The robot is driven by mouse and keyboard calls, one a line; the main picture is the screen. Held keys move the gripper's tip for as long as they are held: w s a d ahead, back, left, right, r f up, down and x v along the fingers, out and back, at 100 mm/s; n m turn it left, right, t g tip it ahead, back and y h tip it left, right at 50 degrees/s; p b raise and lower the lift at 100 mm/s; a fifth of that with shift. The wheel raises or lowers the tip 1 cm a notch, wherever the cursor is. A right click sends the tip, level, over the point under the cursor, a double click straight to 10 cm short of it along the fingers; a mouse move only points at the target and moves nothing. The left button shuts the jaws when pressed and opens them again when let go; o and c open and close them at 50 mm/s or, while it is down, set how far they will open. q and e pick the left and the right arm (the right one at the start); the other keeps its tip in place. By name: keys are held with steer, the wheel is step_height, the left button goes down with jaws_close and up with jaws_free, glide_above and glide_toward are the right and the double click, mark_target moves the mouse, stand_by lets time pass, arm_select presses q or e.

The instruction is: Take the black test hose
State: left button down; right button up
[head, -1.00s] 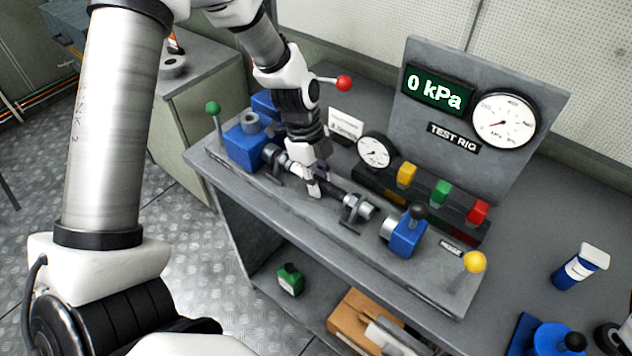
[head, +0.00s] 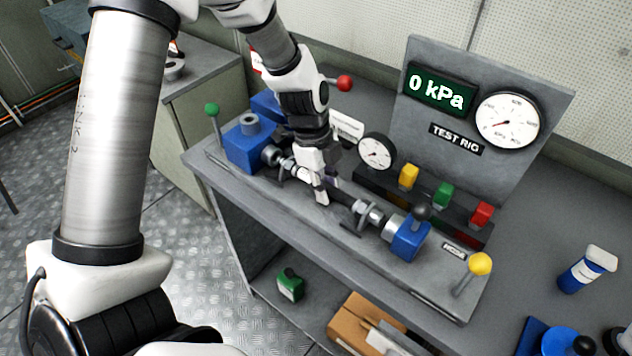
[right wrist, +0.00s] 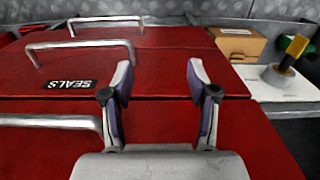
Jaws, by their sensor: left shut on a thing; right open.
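The black test hose (head: 341,199) lies along the front of the grey test rig bench, with a silver fitting (head: 371,215) at its right end. My left gripper (head: 321,196) is shut on the hose near its middle and hides part of it. The hose's left end is near the blue block (head: 247,149); I cannot tell whether it touches the port there. The right fitting is close to the blue valve (head: 410,238) with a black knob. My right gripper (right wrist: 160,80) is open and empty in the right wrist view, above a red drawer cabinet.
The test rig panel (head: 455,160) stands behind, its display reading 0 kPa. Yellow, green and red switches (head: 445,194), a small gauge (head: 376,151) and a yellow-knobbed lever (head: 479,264) are near the hose. The red cabinet (right wrist: 65,77) has metal handles and a SEALS label.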

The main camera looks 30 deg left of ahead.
mark_target(326, 184)
arm_select(q)
steer(key=shift+d+r+p+v, duration=0.1)
steer(key=shift+d+p+v, duration=0.25)
steer(key=shift+p+v, duration=0.95)
steer(key=shift+d+r+p+v, duration=0.1)
steer(key=shift+d+p+v, duration=0.25)
steer(key=shift+p+v, duration=1)
steer(key=shift+d+r+p+v, duration=0.1)
steer(key=shift+d+p+v, duration=0.25)
steer(key=shift+p+v, duration=0.95)
steer(key=shift+a+r+b, duration=0.1)
steer(key=shift+r+b, duration=0.25)
steer(key=shift+b, duration=0.2)
steer(key=shift+s, duration=0.1)
